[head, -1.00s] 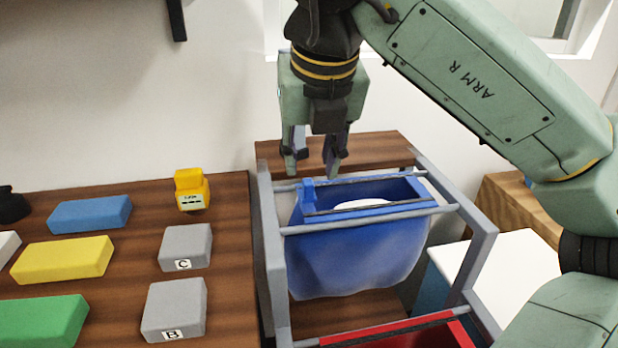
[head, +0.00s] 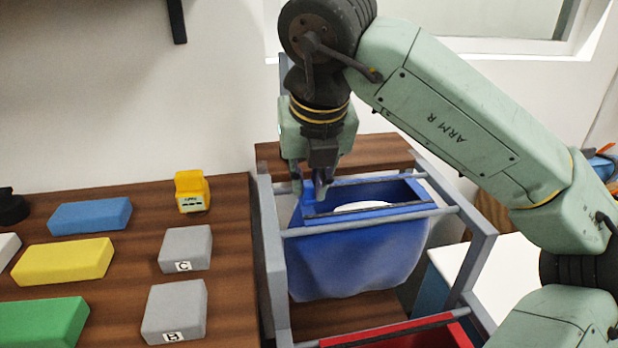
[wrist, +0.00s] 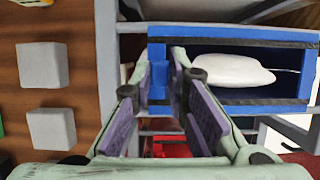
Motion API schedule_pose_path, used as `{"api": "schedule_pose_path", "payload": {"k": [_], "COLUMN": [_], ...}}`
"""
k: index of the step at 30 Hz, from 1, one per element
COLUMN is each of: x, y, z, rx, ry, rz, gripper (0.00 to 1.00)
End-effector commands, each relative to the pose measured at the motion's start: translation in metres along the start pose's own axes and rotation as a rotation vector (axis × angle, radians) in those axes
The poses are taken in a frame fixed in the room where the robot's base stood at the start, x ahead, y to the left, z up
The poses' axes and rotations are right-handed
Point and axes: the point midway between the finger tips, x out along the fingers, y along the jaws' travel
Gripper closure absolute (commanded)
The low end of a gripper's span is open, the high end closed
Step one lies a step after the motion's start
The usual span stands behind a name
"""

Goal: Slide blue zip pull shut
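The blue bag (head: 355,255) hangs in a grey frame, its long top opening uncovered and a white item (head: 365,206) showing inside. The blue zip pull (head: 309,191) is at the left end of the opening. My gripper (head: 311,186) points down there, one finger on each side of the pull. In the wrist view the fingers (wrist: 160,76) are drawn in with blue filling the narrow space between them, so it looks shut on the pull. The fingers hide much of the pull. The white item also shows in the wrist view (wrist: 232,70).
The grey frame (head: 478,262) has rails along the opening and posts at both sides. A red bag (head: 400,335) hangs nearer. The wooden counter (head: 225,270) at left holds coloured blocks, grey blocks marked C (head: 186,249) and B (head: 174,312), and a yellow device (head: 191,191).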

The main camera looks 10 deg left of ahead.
Motion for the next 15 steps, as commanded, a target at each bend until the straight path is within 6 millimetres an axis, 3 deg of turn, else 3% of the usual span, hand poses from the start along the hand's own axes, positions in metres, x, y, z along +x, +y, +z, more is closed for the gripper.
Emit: {"api": "schedule_pose_path", "payload": {"k": [6,15], "x": [-0.0002,-0.0002], "y": [0.0000,0.0001], "z": [0.0000,0.0001], "rx": [0.000,0.000], "ry": [0.000,0.000], "rz": [0.000,0.000], "gripper": [1.00,1.00]}}
